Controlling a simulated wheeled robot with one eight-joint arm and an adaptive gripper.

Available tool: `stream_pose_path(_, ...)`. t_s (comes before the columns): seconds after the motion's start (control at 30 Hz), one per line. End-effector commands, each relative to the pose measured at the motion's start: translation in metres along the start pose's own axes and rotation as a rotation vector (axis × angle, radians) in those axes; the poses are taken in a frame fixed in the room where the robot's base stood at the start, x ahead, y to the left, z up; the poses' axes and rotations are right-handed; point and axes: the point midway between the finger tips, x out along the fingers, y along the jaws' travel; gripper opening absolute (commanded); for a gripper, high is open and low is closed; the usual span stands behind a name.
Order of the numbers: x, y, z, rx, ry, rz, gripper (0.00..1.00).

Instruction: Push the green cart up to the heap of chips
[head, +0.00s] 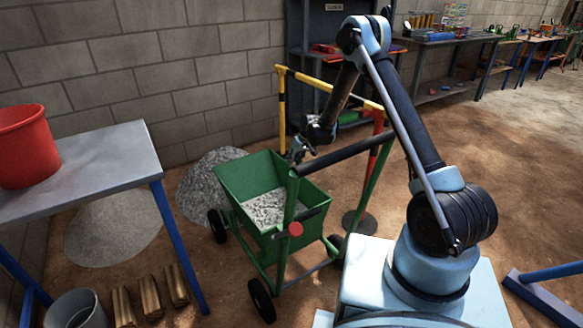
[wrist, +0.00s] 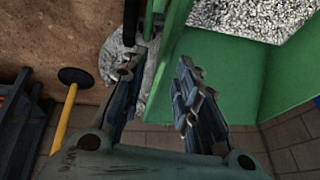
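The green cart (head: 257,179) stands on its wheels on the earth floor, part filled with grey chips (head: 268,207). Its push handle (head: 345,152) is on the right, toward me. A coarse grey heap of chips (head: 212,172) lies behind and left of the cart, close to its far side; the cart hides part of it. My gripper (head: 300,150) is at the cart's far right rim. In the wrist view my gripper (wrist: 160,90) has its fingers apart, with a green cart wall (wrist: 210,75) beside and between them. I cannot tell if they touch it. The cart's load (wrist: 260,18) shows at upper right.
A paler, finer heap (head: 112,228) lies left. A metal table (head: 95,165) with a red bucket (head: 25,145) stands at left; a grey bucket (head: 75,312) and wood blocks (head: 150,296) lie below. A yellow frame (head: 320,82) stands behind the cart. Open floor lies right.

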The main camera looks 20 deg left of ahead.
Motion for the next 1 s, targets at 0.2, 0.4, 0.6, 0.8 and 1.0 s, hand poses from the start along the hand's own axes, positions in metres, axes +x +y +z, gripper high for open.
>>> stream_pose_path(0.2,-0.026,0.001,0.000,0.001,0.000,0.001,0.28)
stream_pose_path(0.4,-0.036,0.002,0.000,0.001,0.000,0.001,0.28)
stream_pose_path(0.6,-0.037,0.002,0.000,0.001,0.000,0.001,0.28)
stream_pose_path(0.8,-0.037,0.002,0.000,0.001,0.000,0.001,0.28)
stream_pose_path(1.0,-0.037,0.002,0.001,0.001,0.000,0.001,0.28)
